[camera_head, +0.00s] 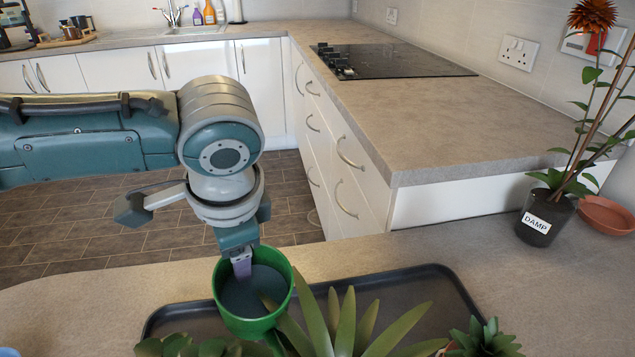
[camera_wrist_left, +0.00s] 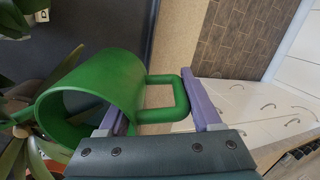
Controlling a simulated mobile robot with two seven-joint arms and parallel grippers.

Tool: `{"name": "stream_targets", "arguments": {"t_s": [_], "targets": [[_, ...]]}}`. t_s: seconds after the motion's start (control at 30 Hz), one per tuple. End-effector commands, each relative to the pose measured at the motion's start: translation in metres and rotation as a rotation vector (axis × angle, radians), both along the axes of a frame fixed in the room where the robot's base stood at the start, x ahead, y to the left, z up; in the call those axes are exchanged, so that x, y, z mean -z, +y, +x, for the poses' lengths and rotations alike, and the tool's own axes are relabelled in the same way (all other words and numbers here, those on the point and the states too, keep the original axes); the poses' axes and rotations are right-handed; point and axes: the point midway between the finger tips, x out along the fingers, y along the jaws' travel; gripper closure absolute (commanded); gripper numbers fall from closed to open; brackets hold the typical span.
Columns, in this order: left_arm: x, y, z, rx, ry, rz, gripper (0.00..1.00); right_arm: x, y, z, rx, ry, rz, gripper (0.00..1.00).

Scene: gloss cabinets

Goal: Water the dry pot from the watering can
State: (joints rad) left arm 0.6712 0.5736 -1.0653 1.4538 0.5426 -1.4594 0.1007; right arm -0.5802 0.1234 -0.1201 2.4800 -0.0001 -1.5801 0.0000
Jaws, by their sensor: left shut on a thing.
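The green watering can (camera_head: 285,302) is held over the front counter, its open top facing up and grey-blue water inside. It shows in the wrist view (camera_wrist_left: 105,85), where its loop handle (camera_wrist_left: 183,95) lies between the purple fingers. My left gripper (camera_head: 242,266) is shut on the can's handle. The can's front side is partly hidden by a plant's long leaves (camera_head: 345,325). A potted plant (camera_head: 547,218) labelled "DAMP" stands at the right. No label reading dry is visible. My right gripper is not in view.
A dark tray (camera_head: 440,285) lies under the can and plants. Leafy plants stand along the near edge, such as a small one (camera_head: 485,340). A terracotta saucer (camera_head: 607,215) is at the right. The counter left of the tray is mostly clear.

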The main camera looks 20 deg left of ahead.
Motion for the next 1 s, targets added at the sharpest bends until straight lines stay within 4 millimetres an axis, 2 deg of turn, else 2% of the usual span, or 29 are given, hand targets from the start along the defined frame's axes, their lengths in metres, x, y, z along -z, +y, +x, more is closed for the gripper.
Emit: {"name": "stream_targets", "arguments": {"t_s": [0.6, 1.0], "targets": [[-0.013, -0.001, -0.001, 0.001, -0.034, 0.046, 1.0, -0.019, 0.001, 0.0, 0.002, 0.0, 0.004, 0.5], [-0.014, -0.001, 0.0, 0.0, -0.042, 0.056, 1.0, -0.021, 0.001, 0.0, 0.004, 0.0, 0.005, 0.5]]}}
